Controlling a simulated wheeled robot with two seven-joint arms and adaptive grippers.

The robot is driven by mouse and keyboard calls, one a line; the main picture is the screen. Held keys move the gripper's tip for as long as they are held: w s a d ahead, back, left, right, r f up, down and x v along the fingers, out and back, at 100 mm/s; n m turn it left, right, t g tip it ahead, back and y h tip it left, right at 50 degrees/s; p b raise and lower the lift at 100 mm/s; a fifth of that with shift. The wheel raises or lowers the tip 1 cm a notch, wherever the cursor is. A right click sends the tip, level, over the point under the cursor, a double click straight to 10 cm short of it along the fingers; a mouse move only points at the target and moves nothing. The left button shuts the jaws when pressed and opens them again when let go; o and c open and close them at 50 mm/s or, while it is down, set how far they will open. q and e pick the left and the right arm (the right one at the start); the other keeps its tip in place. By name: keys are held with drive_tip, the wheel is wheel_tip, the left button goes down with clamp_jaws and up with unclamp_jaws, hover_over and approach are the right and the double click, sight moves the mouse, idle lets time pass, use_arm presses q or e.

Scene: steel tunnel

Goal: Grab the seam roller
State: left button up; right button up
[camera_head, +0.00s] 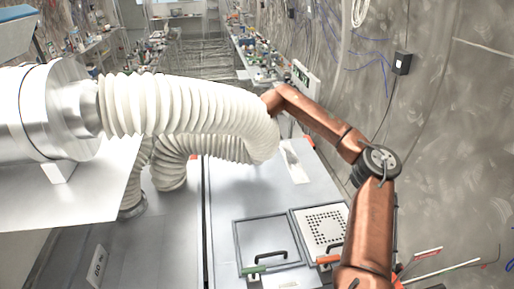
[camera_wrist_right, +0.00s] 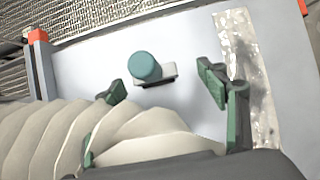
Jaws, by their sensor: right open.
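What looks like the seam roller, a teal rounded cylinder (camera_wrist_right: 145,67) with a pale grey block beside it, is on the light grey surface (camera_wrist_right: 85,75) in the right wrist view. My right gripper (camera_wrist_right: 163,84) is open, with its dark green fingers to either side of the roller in the picture. The roller sits between and slightly beyond the fingertips, and I see no contact. In the head view my copper right arm reaches in from the right. Its gripper and the roller are hidden there behind a white corrugated hose. My left gripper is not in view.
The thick white hose (camera_head: 190,108) crosses the workbench and also fills the lower left of the wrist view (camera_wrist_right: 130,137), close to the gripper. A crinkled silvery strip (camera_wrist_right: 247,75) lies right of the fingers. Handled panels (camera_head: 268,240) sit at the bench front. A wall rises at right.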

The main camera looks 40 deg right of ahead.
sight(257, 145)
drive_tip(key=shift+w+a+f+p, duration=0.15)
drive_tip(key=shift+w+f+p, duration=0.5)
drive_tip(key=shift+w+f, duration=0.5)
drive_tip(key=shift+d+f, duration=0.35)
drive_tip(key=shift+f, duration=0.4)
drive_tip(key=shift+s, duration=0.1)
drive_tip(key=shift+a, duration=0.15)
drive_tip(key=shift+c, duration=1.1)
drive_tip(key=c, duration=1.1)
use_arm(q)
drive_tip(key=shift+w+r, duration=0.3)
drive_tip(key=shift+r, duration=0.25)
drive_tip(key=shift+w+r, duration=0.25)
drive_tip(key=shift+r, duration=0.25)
use_arm(e)
drive_tip(key=shift+c, duration=0.4)
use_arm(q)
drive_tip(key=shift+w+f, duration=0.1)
use_arm(e)
drive_tip(key=shift+r, duration=0.1)
